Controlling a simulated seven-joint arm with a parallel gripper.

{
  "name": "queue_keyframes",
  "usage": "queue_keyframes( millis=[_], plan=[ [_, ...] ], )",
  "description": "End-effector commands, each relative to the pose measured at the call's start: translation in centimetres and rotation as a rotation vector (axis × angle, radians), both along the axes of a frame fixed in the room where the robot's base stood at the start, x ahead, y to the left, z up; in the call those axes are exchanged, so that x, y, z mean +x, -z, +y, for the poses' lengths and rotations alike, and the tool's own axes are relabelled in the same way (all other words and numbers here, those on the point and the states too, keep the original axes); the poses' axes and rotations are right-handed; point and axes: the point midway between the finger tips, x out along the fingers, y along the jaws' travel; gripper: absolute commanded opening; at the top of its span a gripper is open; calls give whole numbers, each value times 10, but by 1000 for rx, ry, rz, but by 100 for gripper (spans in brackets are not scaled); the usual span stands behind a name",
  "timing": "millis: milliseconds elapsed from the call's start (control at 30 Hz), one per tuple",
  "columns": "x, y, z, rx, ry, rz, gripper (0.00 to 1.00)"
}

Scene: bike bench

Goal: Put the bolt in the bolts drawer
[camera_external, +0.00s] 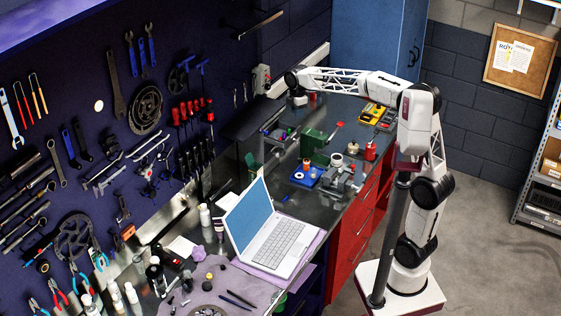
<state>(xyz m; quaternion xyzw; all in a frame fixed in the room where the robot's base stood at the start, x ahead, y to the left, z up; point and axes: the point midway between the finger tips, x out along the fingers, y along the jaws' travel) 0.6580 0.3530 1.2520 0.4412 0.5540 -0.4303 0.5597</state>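My gripper (299,101) hangs over the far end of the workbench (318,210), near the back wall. It is small and dark here, and I cannot tell whether it is open or shut or holds anything. I cannot make out the bolt; the things on the bench are too small to tell. Red drawers (352,232) are in the bench front, on the right below the top. No label can be read, so I cannot tell which one is the bolts drawer.
An open laptop (276,245) stands mid-bench. A blue tray (306,176), a grey vise (343,179), a green box (313,141) and a yellow case (372,112) crowd the far half. Tools hang on the dark pegboard (90,110) at left. A blue cabinet (372,45) stands behind.

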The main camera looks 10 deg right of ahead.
Motion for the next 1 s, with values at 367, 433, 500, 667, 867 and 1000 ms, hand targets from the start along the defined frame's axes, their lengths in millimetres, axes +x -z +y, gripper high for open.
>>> queue_keyframes(
  millis=[367,433,500,667,867,1000],
  plan=[
    [-69,-5,-134,40,480,-50,34],
    [-84,-3,-157,48,573,-59,34],
    [-101,0,-178,57,666,-67,34],
    [-141,12,-224,78,877,-84,34],
    [-196,32,-273,109,1141,-105,34],
    [-235,50,-301,134,1325,-120,34]
  ],
)
